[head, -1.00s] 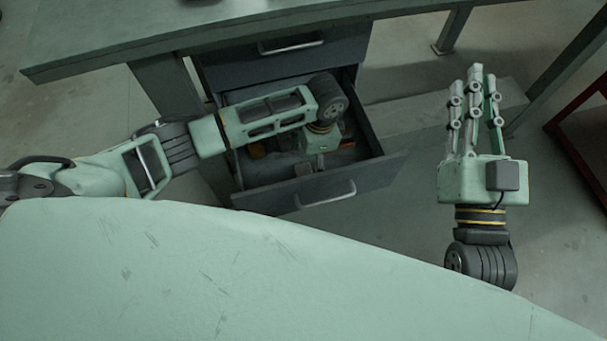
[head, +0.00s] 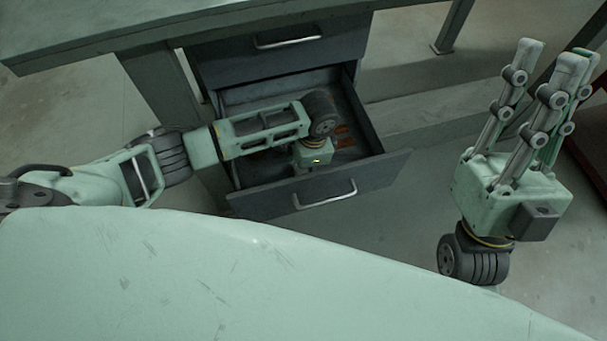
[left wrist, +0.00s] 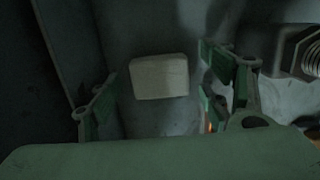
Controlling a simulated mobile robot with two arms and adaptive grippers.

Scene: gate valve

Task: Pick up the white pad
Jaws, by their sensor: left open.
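The white pad (left wrist: 159,76) is a pale, rounded block lying on the drawer floor in the left wrist view. My left gripper (left wrist: 157,72) is open, with one finger on each side of the pad and gaps between. In the head view my left gripper (head: 315,156) reaches down into the open drawer (head: 300,199). Its fingers and the pad are hidden there by my arm and the drawer front. My right gripper (head: 553,62) is raised in free space at the right, fingers pointing up, open and empty.
A large metal hex part (left wrist: 300,50) lies right of the pad, close to my left gripper's right finger. Orange-brown items (head: 345,137) lie in the drawer's right part. A drawer wall (left wrist: 65,50) is at the left. A closed drawer (head: 270,62) and the workbench (head: 130,30) are above.

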